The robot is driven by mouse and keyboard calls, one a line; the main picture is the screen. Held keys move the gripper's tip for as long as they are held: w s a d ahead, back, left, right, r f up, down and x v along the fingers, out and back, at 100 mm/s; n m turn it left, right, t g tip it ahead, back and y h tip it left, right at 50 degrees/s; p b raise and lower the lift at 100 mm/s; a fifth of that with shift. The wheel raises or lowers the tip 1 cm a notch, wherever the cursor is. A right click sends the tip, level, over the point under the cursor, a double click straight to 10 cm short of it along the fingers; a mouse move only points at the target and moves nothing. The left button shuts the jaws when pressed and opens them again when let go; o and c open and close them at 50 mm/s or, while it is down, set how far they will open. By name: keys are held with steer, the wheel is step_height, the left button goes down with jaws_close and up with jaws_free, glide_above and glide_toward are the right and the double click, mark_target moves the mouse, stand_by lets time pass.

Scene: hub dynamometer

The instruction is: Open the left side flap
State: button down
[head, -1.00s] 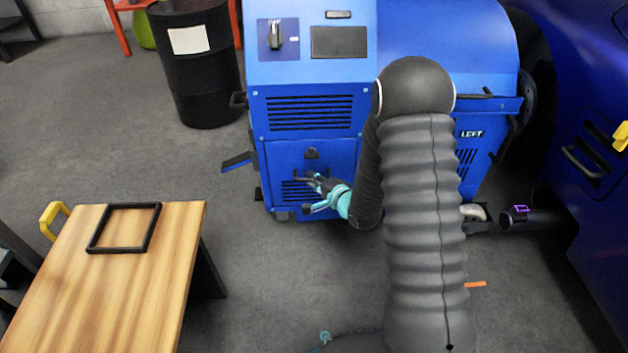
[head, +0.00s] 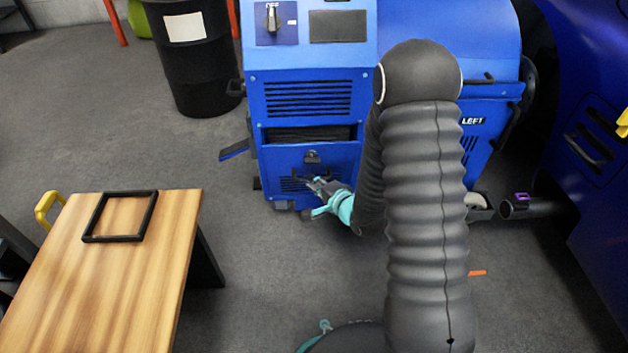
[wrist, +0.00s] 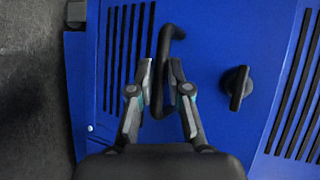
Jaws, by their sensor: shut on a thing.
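The blue machine (head: 300,54) has a lower front flap (head: 342,158) with slots, a black latch knob (head: 312,157) and a black bar handle. A dark gap (head: 308,135) shows along the flap's top edge, so it stands partly open. My gripper (head: 314,184) is shut on the handle (wrist: 165,45). In the wrist view, the fingers (wrist: 161,75) are on either side of the bar, and the knob (wrist: 237,87) is to their right. A side panel marked LEFT (head: 473,121) is at the machine's right, partly hidden by my arm.
A wooden table (head: 110,285) with a black frame (head: 84,222) stands at the left. A black drum (head: 200,75) stands behind it. A blue vehicle body (head: 600,220) is at the right, near a dark tube (head: 535,207). Floor before the flap is clear.

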steer(key=shift+s+b, duration=0.35)
steer(key=shift+s, duration=0.85)
steer(key=c, duration=0.7)
jaws_free()
steer(key=shift+f, duration=0.1)
